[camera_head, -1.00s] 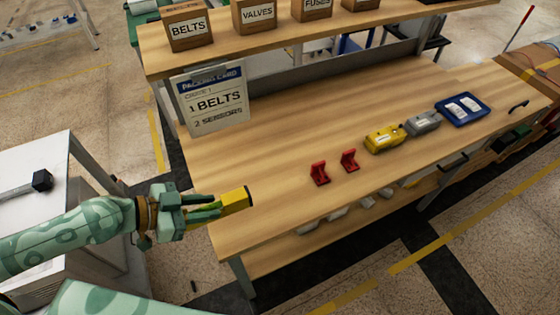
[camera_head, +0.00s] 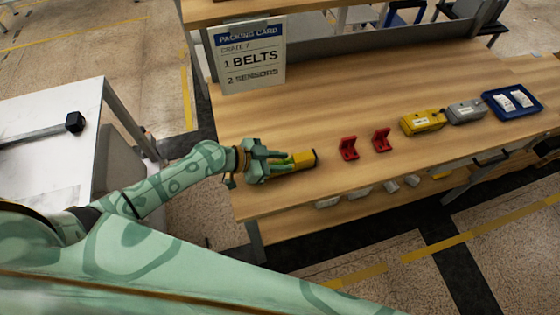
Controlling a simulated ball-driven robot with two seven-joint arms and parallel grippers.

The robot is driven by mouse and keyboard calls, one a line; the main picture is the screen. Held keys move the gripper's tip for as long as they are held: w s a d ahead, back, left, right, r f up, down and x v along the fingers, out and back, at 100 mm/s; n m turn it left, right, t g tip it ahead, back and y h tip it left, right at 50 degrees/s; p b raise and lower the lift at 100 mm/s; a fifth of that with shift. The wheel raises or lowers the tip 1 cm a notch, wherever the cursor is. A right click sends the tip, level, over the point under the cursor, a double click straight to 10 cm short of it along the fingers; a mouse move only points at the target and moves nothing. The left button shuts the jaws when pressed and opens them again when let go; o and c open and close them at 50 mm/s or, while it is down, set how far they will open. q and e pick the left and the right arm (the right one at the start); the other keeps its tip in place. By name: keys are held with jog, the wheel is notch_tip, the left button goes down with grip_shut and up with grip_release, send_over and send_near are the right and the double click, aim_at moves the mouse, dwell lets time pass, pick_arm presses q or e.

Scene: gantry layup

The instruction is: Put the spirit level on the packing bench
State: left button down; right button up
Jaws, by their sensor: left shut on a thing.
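My left gripper (camera_head: 282,163) is shut on the yellow spirit level (camera_head: 303,159), whose dark end cap points right. The level is over the near left part of the wooden packing bench (camera_head: 250,118), left of the red brackets. I cannot tell whether it touches the bench top. Its left part is hidden between the gripper's fingers. My right gripper is not in view.
Two red brackets (camera_head: 348,149), a yellow device (camera_head: 423,122), a grey device (camera_head: 466,112) and a blue tray (camera_head: 512,102) stand along the bench to the right. The packing card (camera_head: 248,56) stands at the back left. A white table (camera_head: 50,150) is at the left. Bare wood lies behind the level.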

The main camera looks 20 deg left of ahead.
pick_arm(q)
jog(key=shift+f, duration=0.15)
jog(key=c, duration=1.1)
grip_release()
jog(key=shift+r, duration=0.25)
jog(key=v, duration=1.2)
jog(key=shift+s+f, duration=0.1)
